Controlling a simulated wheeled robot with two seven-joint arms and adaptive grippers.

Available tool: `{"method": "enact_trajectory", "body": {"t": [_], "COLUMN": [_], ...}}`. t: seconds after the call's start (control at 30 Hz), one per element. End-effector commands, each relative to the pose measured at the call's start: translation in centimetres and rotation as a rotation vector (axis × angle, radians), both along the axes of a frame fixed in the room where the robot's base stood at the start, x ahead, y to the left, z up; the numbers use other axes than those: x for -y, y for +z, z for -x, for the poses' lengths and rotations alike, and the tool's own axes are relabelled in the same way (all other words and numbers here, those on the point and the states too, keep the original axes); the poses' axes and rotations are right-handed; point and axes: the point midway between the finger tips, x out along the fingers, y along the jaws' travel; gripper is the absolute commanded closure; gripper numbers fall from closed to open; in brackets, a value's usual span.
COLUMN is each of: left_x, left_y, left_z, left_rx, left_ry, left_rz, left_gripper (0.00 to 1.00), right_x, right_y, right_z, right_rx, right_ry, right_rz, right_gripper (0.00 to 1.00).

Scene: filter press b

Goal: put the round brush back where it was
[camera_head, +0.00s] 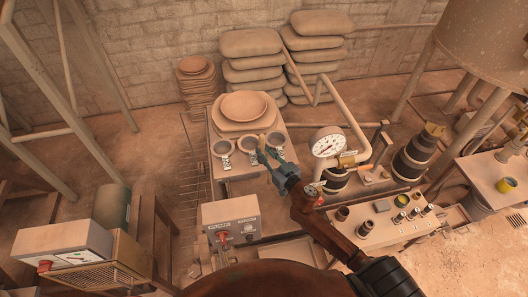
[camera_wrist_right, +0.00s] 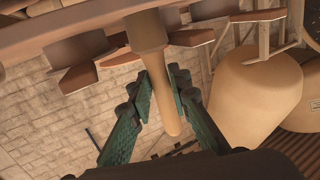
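My right gripper (camera_head: 263,150) is over the front right part of the small table (camera_head: 200,172), by the grey cups. In the right wrist view its two green fingers (camera_wrist_right: 162,88) are closed on both sides of a pale wooden handle, which I take to be the round brush (camera_wrist_right: 150,50). The handle's thicker part points away from the fingers and its rounded end comes back between them. In the head view only a small pale bit of it shows at the fingertips. The brush's bristles cannot be made out. My left gripper is not in view.
Grey cups stand in a row, left (camera_head: 222,147), middle (camera_head: 247,143) and right (camera_head: 276,140), with small labels in front. Stacked round clay plates (camera_head: 243,106) stand behind them. A pressure gauge (camera_head: 327,142) and pipe stand close on the right; a control box (camera_head: 231,222) is in front.

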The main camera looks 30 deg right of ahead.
Motion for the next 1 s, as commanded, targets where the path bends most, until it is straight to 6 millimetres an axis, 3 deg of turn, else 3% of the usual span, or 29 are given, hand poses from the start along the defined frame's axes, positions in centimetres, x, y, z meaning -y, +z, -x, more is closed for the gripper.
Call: {"method": "enact_trajectory", "body": {"t": [0.2, 0.57, 1.0], "left_x": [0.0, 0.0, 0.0], "left_y": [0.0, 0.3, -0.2], "left_z": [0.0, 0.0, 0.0], "left_rx": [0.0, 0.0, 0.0], "left_ry": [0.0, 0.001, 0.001], "left_rz": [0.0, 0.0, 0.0], "left_gripper": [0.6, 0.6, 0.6], "right_x": [0.0, 0.0, 1.2], "right_y": [0.1, 0.5, 0.7], "right_z": [0.0, 0.3, 8.7], "right_rx": [0.0, 0.0, -0.002], "right_ry": [0.0, 0.0, -0.001], "right_rz": [0.001, 0.001, -0.001], "right_gripper": [0.67, 0.67, 0.67]}}
